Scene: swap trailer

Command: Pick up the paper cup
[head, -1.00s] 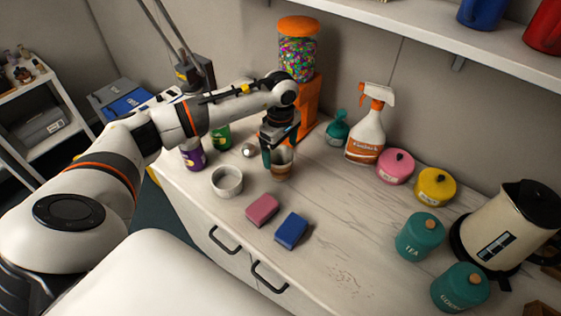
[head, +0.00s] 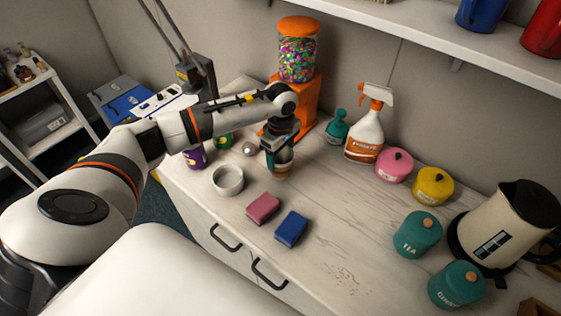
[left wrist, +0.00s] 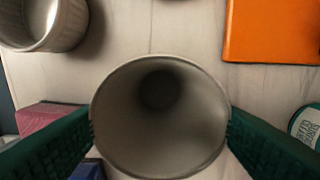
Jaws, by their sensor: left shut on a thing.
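The paper cup (head: 281,171) stands upright at the counter, brown with a pale rim, partly hidden by my left gripper in the head view. In the left wrist view the open mouth of the paper cup (left wrist: 158,120) faces the camera, and its inside looks empty. My left gripper (head: 278,157) comes down over it from above. In the left wrist view the green fingers of the left gripper (left wrist: 160,135) touch it on both sides, shut on it. Whether its base touches the counter I cannot tell. My right gripper is not in view.
A white bowl (head: 228,180), a pink sponge (head: 263,208) and a blue sponge (head: 291,228) lie near the cup. The orange candy dispenser (head: 296,95) stands behind it, a spray bottle (head: 366,135) to the right.

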